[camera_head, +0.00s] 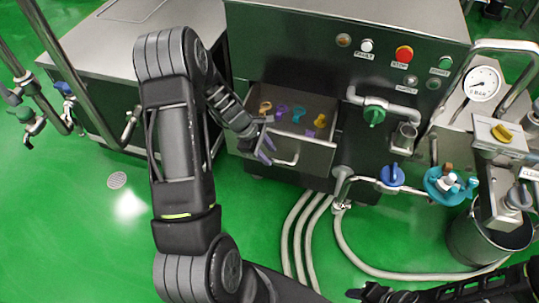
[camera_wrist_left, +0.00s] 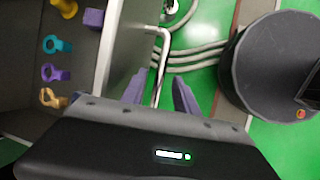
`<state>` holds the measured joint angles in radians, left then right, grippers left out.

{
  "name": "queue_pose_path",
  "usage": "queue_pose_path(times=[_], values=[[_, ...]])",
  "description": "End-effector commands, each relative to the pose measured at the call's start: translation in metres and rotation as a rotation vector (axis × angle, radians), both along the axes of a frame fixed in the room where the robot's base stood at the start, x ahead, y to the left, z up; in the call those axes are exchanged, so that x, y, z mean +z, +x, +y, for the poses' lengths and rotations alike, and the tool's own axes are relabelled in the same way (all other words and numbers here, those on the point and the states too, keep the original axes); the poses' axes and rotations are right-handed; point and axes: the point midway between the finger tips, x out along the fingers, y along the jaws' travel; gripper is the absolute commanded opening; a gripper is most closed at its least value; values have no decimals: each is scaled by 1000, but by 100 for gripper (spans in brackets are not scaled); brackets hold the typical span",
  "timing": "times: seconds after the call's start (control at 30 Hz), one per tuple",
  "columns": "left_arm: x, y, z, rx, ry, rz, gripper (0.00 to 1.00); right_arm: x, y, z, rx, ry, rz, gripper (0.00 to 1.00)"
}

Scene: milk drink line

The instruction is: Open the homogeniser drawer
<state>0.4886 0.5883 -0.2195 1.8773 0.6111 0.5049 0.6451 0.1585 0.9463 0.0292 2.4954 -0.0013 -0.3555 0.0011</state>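The homogeniser drawer (camera_head: 318,148) stands pulled out of the steel front, and its inside shows, with several small coloured fittings (camera_head: 299,114) in it. Its bar handle (camera_head: 290,162) is on the front face. My left gripper (camera_head: 265,150) is at the left end of the handle. In the left wrist view its purple fingers (camera_wrist_left: 159,95) stand apart, one on each side of the handle bar (camera_wrist_left: 160,75), with gaps visible, so it is open around the bar. The drawer's rim (camera_wrist_left: 107,45) also shows there. Dark parts of my right arm show at the lower right; its fingertips are unclear.
The homogeniser's panel (camera_head: 345,35) with buttons is above the drawer. A green-handled valve (camera_head: 374,115) and pipes stand to the right. Pale hoses (camera_head: 312,235) run over the green floor below. A dark bucket (camera_head: 480,240) stands at the right. Floor at left is clear.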

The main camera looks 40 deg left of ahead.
Motion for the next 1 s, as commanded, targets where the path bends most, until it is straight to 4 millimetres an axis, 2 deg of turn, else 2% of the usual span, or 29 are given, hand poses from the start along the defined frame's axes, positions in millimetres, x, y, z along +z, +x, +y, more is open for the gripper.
queue_pose_path(times=[0.2, 0.4, 1.0], values=[[35, -11, 12, 0, 2, -3, 36, 0, 0, 0, 0, 0, 0, 36], [53, -17, 18, -1, 0, 0, 36, 1, 0, 0, 0, 0, 0, 36], [53, -18, 17, -3, 0, 1, 36, 1, 0, 0, 0, 0, 0, 36]])
